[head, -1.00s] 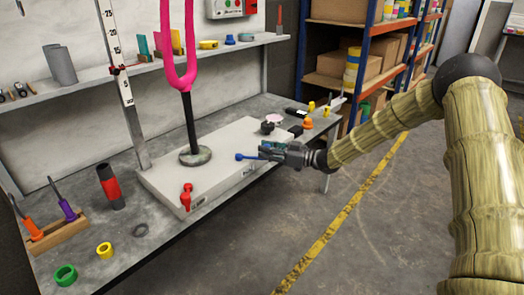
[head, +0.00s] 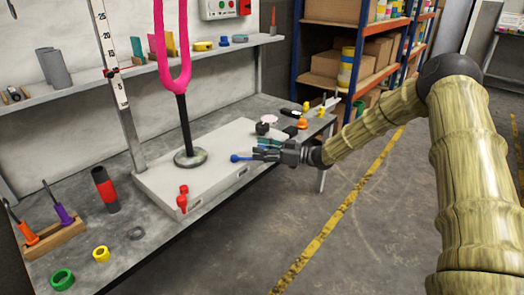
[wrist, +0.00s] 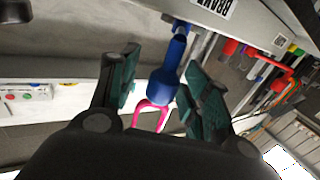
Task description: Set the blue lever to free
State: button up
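The blue lever (head: 237,158) sticks out from the front of the pale grey plinth (head: 219,143) on the bench, with its round knob toward the left. My gripper (head: 262,153) is at the lever, at the plinth's right end. In the wrist view the blue lever (wrist: 172,72) lies between my two dark green fingers (wrist: 163,88), nearer the right one. The fingers are apart, with a clear gap on the left side. No "free" marking is readable.
A red lever (head: 183,198) stands at the plinth's front left. A black post with a pink fork (head: 181,60) rises from the plinth. Small parts, including an orange piece (head: 301,123), lie on the bench right of it. The floor in front is free.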

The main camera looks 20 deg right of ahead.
jog(key=shift+f, duration=0.1)
jog(key=v, duration=1.2)
jog(key=shift+f, duration=0.1)
